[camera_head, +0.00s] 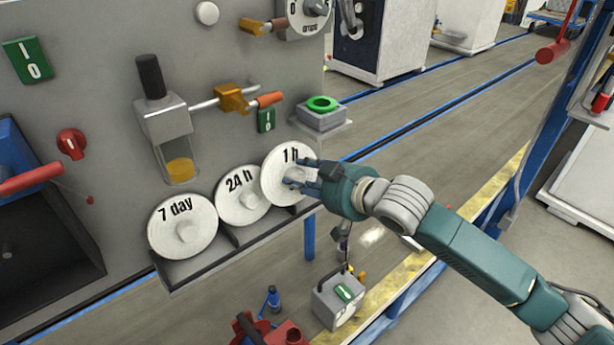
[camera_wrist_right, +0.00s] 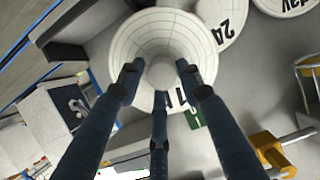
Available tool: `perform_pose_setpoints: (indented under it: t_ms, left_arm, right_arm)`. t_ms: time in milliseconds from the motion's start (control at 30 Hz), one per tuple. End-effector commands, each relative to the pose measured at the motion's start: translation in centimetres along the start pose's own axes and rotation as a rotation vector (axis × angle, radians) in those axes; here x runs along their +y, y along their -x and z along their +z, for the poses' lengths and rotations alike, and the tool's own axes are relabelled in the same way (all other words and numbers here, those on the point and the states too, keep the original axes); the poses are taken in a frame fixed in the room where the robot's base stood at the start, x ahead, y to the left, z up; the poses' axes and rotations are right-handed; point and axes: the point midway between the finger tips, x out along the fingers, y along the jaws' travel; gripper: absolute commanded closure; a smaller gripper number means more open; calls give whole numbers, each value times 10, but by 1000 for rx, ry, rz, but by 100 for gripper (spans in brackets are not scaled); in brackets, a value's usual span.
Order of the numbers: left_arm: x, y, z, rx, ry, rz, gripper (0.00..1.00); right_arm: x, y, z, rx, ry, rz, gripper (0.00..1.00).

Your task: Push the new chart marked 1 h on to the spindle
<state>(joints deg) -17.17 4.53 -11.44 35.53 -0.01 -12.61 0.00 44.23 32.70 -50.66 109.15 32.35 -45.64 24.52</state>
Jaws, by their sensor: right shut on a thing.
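The round white chart marked 1 h (camera_head: 274,181) stands at the right end of a row on a shelf on the grey panel. My right gripper (camera_head: 292,183) reaches it from the right and is shut on its central knob. In the right wrist view the same chart (camera_wrist_right: 150,30) fills the top middle, with the fingers (camera_wrist_right: 160,85) around the knob. I cannot make out which part is the spindle. My left gripper is not in view.
Charts marked 24 h (camera_head: 240,190) and 7 day (camera_head: 180,240) stand to the left on the shelf (camera_head: 215,262). Above are an orange valve (camera_head: 235,97), a sight glass (camera_head: 175,150) and a grey block with a green ring (camera_head: 321,117).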

Motion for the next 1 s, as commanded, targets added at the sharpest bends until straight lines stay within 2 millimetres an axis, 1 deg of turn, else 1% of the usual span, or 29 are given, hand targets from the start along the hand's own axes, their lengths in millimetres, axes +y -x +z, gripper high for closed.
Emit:
perform_pose_setpoints:
  t_ms: [33, 100, 300, 500, 1000]
  left_arm:
    - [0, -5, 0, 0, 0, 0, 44]
    - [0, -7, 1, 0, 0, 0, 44]
    - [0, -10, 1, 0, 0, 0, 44]
    - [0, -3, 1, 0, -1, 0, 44]
    - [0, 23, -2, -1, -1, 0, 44]
  right_arm:
    - [-8, 6, -1, 4, 2, -4, 100]
    - [-16, 14, -4, 4, 2, -3, 100]
    - [-31, 30, -10, 3, 1, -2, 100]
    - [-34, 39, -18, 2, 0, -1, 100]
    - [-34, 57, -36, 2, 0, 0, 100]
